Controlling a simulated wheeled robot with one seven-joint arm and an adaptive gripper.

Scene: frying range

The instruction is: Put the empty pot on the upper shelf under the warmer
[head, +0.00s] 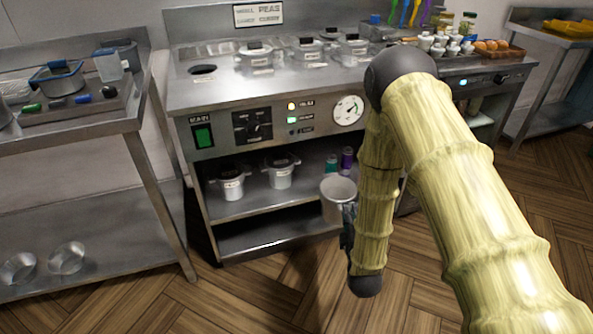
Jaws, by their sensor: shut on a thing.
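The empty pot (337,203) is a silver metal pot with its open top facing up, in front of the warmer's right side. My gripper (348,214) is shut on the pot at its right side; my arm partly hides the fingers. The warmer (222,137) is a steel counter with a green switch, a dial and a gauge. Its upper shelf (258,206) holds two labelled pots with dark lids, one at the left (231,185) and one in the middle (281,175). The held pot appears in front of the shelf's right end, apart from those pots.
A teal container (331,165) and a purple container (347,158) stand farther back on the upper shelf. The lower shelf (270,240) looks bare. Lidded containers (306,53) sit in the warmer's top. A steel table (84,120) stands at the left.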

